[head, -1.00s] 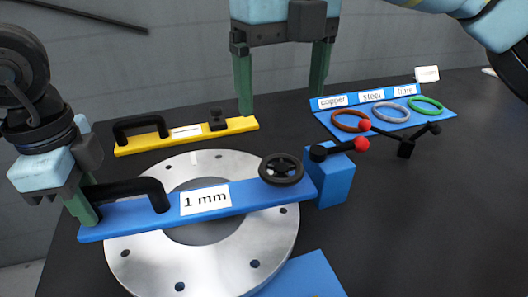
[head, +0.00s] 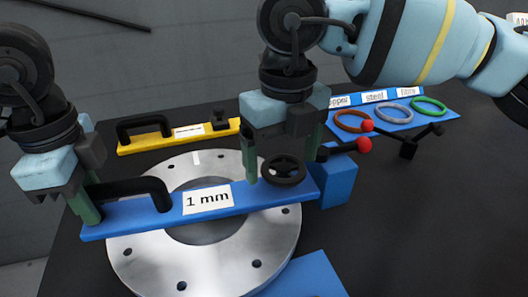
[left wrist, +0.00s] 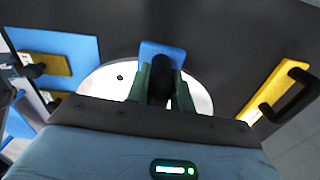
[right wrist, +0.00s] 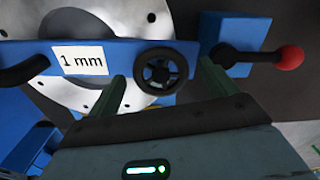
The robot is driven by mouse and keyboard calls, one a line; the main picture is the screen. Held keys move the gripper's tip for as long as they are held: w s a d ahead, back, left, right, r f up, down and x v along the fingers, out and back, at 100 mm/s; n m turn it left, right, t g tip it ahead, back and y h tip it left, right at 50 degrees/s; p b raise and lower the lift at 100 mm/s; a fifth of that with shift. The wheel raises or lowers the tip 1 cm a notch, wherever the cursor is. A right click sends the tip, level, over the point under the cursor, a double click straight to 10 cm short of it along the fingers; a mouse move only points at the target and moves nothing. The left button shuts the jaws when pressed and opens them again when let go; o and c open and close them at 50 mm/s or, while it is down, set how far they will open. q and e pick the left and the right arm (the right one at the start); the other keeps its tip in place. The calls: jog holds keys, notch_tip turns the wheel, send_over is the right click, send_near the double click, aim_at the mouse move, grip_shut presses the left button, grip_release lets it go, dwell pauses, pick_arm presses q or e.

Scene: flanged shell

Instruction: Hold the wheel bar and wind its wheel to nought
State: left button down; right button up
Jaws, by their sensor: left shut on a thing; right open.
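The blue wheel bar (head: 240,200) lies across the silver flange ring (head: 200,258) and carries a "1 mm" label. My left gripper (head: 88,207) is shut on the bar's black handle (head: 150,187) near its left end; the handle also shows between the fingers in the left wrist view (left wrist: 160,88). The black spoked wheel (head: 284,182) sits at the bar's right end. My right gripper (head: 283,166) is open above it, one finger on either side. In the right wrist view the wheel (right wrist: 162,72) shows ahead between the fingertips; I cannot tell whether they touch it.
A blue block (head: 338,188) with a red-knobbed lever (head: 363,145) stands just right of the wheel. A yellow bar (head: 150,142) with a black handle lies behind the ring. A blue board (head: 395,124) with coloured rings is at the back right.

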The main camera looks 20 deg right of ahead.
jog(key=c, duration=1)
jog(key=n, duration=0.5)
jog(key=shift+a+n, duration=0.15)
jog(key=shift+n, duration=0.25)
jog(key=n, duration=0.4)
jog(key=shift+s+n, duration=0.1)
jog(key=shift+n, duration=0.3)
jog(key=o, duration=1)
